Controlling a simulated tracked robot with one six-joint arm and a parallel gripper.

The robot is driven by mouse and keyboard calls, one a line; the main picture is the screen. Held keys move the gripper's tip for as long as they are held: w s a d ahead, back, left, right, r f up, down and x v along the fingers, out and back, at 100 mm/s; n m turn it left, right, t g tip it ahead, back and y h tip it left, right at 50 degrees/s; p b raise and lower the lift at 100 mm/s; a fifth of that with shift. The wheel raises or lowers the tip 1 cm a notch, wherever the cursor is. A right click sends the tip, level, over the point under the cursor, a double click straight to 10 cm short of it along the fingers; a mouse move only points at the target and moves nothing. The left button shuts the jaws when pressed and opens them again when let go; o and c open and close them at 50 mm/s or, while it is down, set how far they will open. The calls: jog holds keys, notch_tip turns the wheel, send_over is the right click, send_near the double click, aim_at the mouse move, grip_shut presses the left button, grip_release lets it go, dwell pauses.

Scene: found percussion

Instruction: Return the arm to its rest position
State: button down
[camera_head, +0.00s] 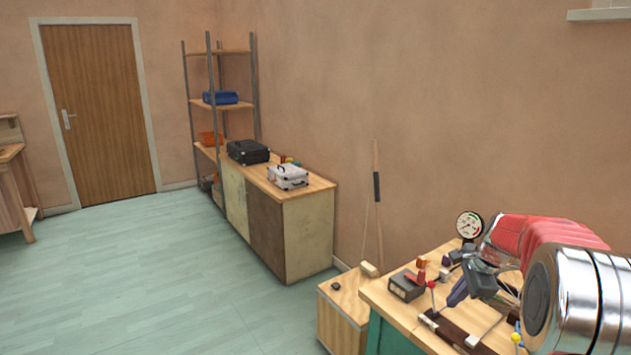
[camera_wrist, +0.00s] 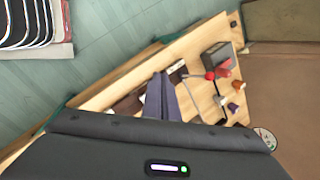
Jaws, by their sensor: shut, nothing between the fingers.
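My arm reaches in from the right edge of the head view, with its silver and red links over a wooden workbench (camera_head: 388,306). My gripper (camera_head: 455,298) points down and left above the bench top. In the wrist view my gripper (camera_wrist: 161,80) shows its dark purple fingers together, with nothing between them. Its dark grey body fills the bottom of that view. I cannot tell the exact gap between the fingertips and the bench.
A grey box (camera_head: 406,286), a red-handled tool (camera_head: 421,272) and a round gauge (camera_head: 469,225) are on or above the bench near my gripper. A low wooden box (camera_head: 340,318) stands left of the bench. The floor (camera_head: 150,270) at left is clear.

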jog(key=s+a+r+n, duration=0.3)
jog(key=s+a+n, duration=0.3)
jog(key=s, duration=0.5)
jog(key=s+a+r+n+t+h, duration=0.1)
jog(key=s+a+r+n, duration=0.2)
jog(key=s, duration=0.9)
jog(key=s+a+r+n, duration=0.3)
jog(key=s+a+n, duration=0.6)
jog(key=s+a, duration=0.2)
jog(key=shift+s+a+n+t+h, duration=0.2)
jog(key=shift+s+n+t+h, duration=0.2)
jog(key=shift+s, duration=0.2)
jog(key=c, duration=2.5)
grip_release()
jog(key=shift+r, duration=0.1)
